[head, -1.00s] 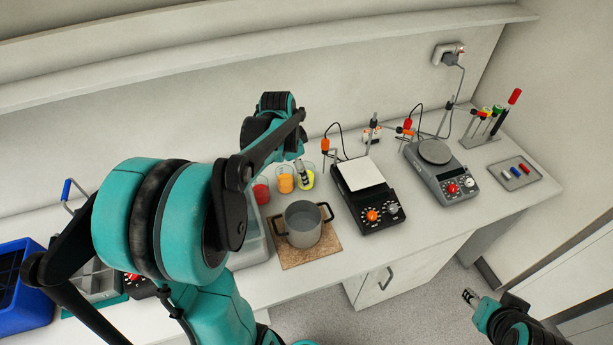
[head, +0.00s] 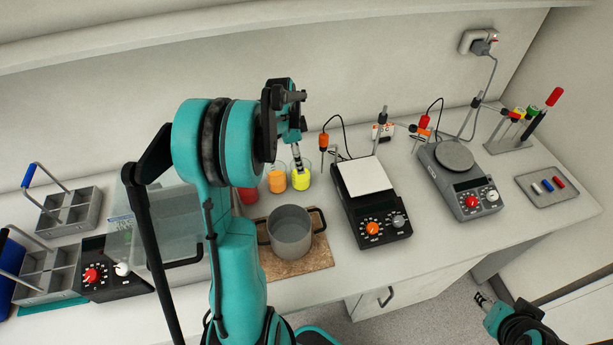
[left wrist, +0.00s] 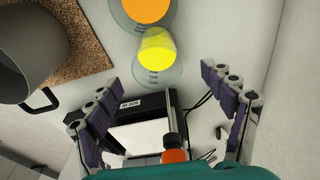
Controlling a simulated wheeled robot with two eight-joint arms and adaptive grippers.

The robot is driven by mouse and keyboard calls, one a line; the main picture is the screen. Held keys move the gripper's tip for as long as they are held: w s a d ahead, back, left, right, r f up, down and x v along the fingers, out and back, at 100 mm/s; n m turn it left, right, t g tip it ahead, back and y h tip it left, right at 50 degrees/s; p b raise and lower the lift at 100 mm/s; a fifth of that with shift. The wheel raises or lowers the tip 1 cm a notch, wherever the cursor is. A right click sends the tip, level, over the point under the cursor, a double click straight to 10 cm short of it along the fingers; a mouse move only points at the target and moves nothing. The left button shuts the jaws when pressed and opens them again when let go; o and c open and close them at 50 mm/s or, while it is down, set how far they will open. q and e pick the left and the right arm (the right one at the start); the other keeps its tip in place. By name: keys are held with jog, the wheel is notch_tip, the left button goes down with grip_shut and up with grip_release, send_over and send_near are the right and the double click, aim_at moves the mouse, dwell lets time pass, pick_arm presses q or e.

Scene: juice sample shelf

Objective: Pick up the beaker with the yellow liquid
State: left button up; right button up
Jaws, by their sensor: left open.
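The beaker with yellow liquid (head: 301,180) stands on the bench near the back wall, at the right end of a row with the orange beaker (head: 277,181) and the red beaker (head: 249,194). My left gripper (head: 297,160) is just above and beside it and hides its upper part. In the left wrist view the yellow beaker (left wrist: 158,50) lies just beyond the spread fingertips of my left gripper (left wrist: 160,82), with nothing between the pads. My right gripper (head: 482,299) is low at the right, away from the bench items; its jaws are too small to read.
A grey pot (head: 290,236) stands on a brown board (head: 310,262) in front of the beakers. A black hotplate (head: 372,222) with a white top is close on the right, a grey one (head: 468,195) beyond. A clear container (head: 168,225) is on the left.

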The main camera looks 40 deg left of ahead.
pick_arm(q)
jog(key=f, duration=0.2)
jog(key=d+f+b, duration=0.1)
jog(key=f, duration=0.2)
jog(key=w+f+b, duration=0.1)
jog(key=f, duration=0.2)
jog(key=shift+d+f, duration=0.15)
jog(key=shift+f, duration=0.05)
jog(key=shift+s, duration=0.1)
jog(key=c, duration=1.5)
pick_arm(e)
jog(key=f, duration=0.2)
jog(key=shift+w+f, duration=0.25)
jog(key=shift+f, duration=0.1)
pick_arm(q)
jog(key=shift+o, duration=0.2)
jog(key=shift+r, duration=0.2)
notch_tip(320, 180, up, 17)
jog(key=p, duration=0.3)
jog(key=shift+p, duration=0.3)
pick_arm(e)
notch_tip(320, 180, up, 4)
jog(key=shift+s+f, duration=0.1)
